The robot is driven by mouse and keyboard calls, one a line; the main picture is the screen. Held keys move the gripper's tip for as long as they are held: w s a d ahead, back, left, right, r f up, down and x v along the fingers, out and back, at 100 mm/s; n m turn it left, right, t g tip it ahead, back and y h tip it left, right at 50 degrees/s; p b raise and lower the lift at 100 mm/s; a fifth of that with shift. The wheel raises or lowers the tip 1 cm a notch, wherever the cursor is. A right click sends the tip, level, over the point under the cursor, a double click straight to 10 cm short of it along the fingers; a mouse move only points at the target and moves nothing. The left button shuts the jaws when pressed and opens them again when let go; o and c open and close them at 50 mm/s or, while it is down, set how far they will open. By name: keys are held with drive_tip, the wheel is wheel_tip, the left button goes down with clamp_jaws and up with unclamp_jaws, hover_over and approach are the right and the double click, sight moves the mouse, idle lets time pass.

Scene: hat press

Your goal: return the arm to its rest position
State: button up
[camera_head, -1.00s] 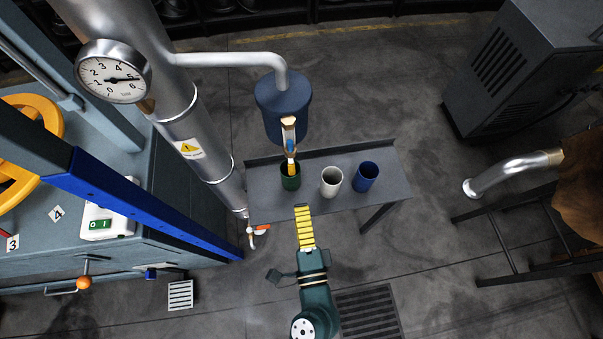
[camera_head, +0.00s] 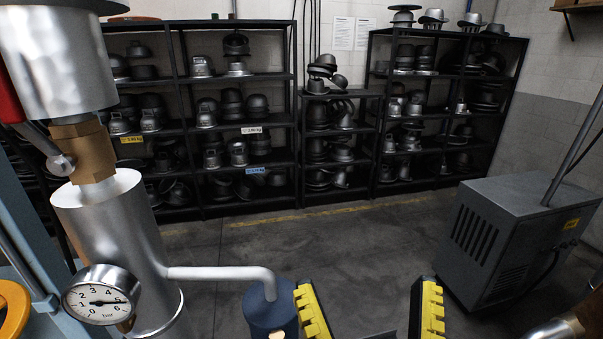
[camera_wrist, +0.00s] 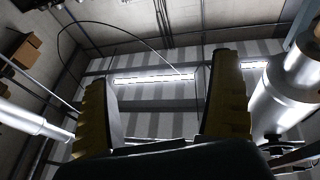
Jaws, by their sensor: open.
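My gripper (camera_head: 370,310) shows at the bottom of the head view, its two yellow ridged fingers pointing up and spread wide apart. Nothing is between them. In the wrist view my gripper (camera_wrist: 165,105) is also open and empty, with the ceiling and a bright strip lamp (camera_wrist: 152,78) behind the fingers. The rest of my arm is below the head view's lower edge.
A silver column with a pressure gauge (camera_head: 101,295) stands at left. Its pipe (camera_head: 225,273) runs to a blue cylinder (camera_head: 268,312) close left of my gripper. A grey cabinet (camera_head: 520,240) stands at right. Shelves of metal hat forms (camera_head: 235,165) line the back wall.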

wheel_tip(320, 180, up, 39)
drive_tip(key=p, duration=3.8)
drive_tip(key=shift+s+d+h, duration=0.35)
drive_tip(key=shift+h, duration=0.05)
